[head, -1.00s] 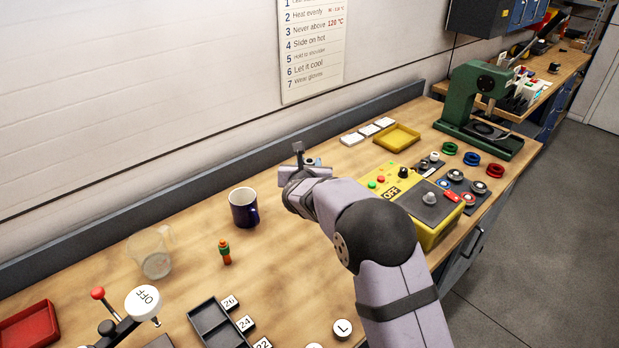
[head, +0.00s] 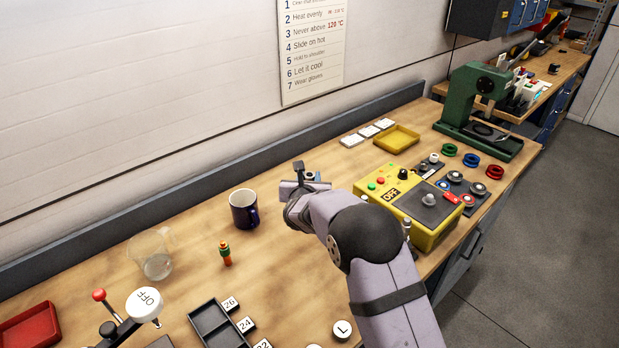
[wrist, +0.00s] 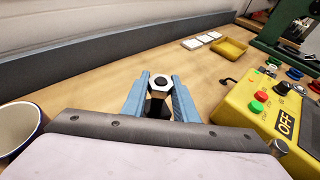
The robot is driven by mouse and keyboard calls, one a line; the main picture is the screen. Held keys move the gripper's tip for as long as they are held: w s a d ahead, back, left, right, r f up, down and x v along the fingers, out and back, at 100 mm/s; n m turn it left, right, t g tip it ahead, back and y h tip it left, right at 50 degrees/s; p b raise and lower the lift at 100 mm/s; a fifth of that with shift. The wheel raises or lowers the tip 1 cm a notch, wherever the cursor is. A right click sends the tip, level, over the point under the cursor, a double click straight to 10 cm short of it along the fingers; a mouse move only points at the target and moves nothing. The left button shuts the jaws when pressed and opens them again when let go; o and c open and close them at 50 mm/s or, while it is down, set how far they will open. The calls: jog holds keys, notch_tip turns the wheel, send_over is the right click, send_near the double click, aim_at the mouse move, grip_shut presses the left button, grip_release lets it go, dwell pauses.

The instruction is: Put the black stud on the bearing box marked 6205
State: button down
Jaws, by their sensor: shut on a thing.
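My gripper (wrist: 158,100) is shut on the black stud (wrist: 156,107), which shows a silver six-sided top with a dark centre between the blue fingers. In the head view my gripper (head: 313,178) is above the bench, right of the mug, and the stud is hardly visible there. Three flat white boxes (head: 368,131) lie in a row at the back of the bench, beyond my gripper. They also show in the wrist view (wrist: 191,44). Their markings are too small to read, so I cannot tell which is 6205.
A yellow tray (head: 398,137) lies right of the white boxes. A yellow control box (head: 437,236) marked OFF stands to the right. A dark blue mug (head: 242,210) and a clear jug (head: 153,257) stand left. Bare bench lies between my gripper and the white boxes.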

jog(key=c, duration=1.4)
grip_release()
jog(key=shift+r, duration=0.15)
jog(key=shift+s+r, duration=0.15)
jog(key=shift+s, duration=0.55)
jog(key=b+v, duration=0.3)
jog(key=v, duration=0.7)
jog(key=shift+s+r, duration=0.15)
jog(key=shift+s, duration=0.15)
